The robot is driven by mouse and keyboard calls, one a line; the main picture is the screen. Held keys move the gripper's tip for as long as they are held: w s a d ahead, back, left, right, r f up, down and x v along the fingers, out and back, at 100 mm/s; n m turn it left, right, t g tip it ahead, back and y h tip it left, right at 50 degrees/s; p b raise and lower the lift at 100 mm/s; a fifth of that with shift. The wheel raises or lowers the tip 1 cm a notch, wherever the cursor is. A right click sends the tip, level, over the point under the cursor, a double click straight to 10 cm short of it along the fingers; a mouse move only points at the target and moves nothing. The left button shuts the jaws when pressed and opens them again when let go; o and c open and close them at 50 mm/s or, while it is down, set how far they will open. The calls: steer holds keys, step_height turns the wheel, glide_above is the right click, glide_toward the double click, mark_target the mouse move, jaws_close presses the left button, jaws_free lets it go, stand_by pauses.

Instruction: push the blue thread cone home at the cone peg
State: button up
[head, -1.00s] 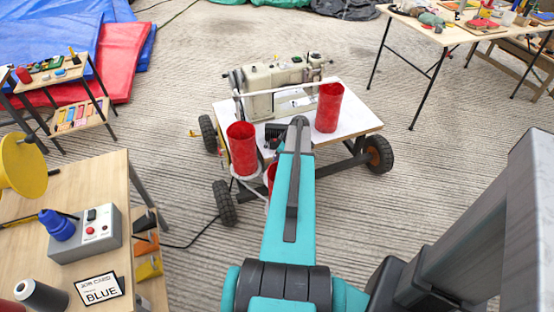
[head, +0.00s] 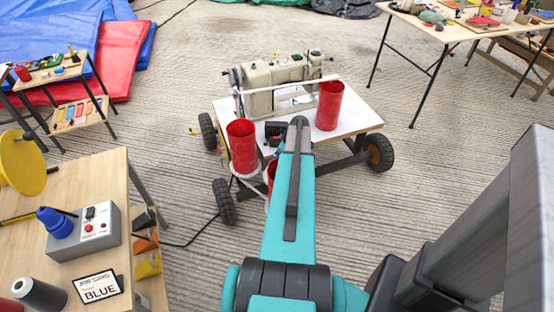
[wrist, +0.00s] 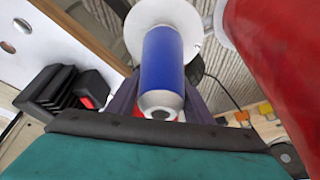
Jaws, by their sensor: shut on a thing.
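The blue thread cone (wrist: 163,62) shows in the wrist view, with a grey end and dark hole facing the camera. Its far end meets or lies in front of a round white disc (wrist: 163,15); I cannot tell whether they touch. My gripper (wrist: 160,100) has a dark finger on either side of the cone and is shut on it. The cone peg is not visible in either view. In the head view my own arm hides the gripper and the held cone, near the wheeled cart (head: 355,123).
Red cylinders (head: 241,147) (head: 329,106) stand close on both sides of my arm. A cream sewing machine (head: 265,85) stands behind. A wooden bench (head: 105,190) at left holds a grey control box (head: 95,235) and a "BLUE" card (head: 99,288).

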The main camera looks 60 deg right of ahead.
steer(key=shift+f+b, duration=0.5)
steer(key=shift+f, duration=0.15)
stand_by(0.4)
steer(key=o, duration=1.3)
steer(key=shift+r, duration=0.1)
steer(key=v, duration=1.3)
steer(key=shift+r, duration=0.3)
steer(key=shift+s, duration=0.1)
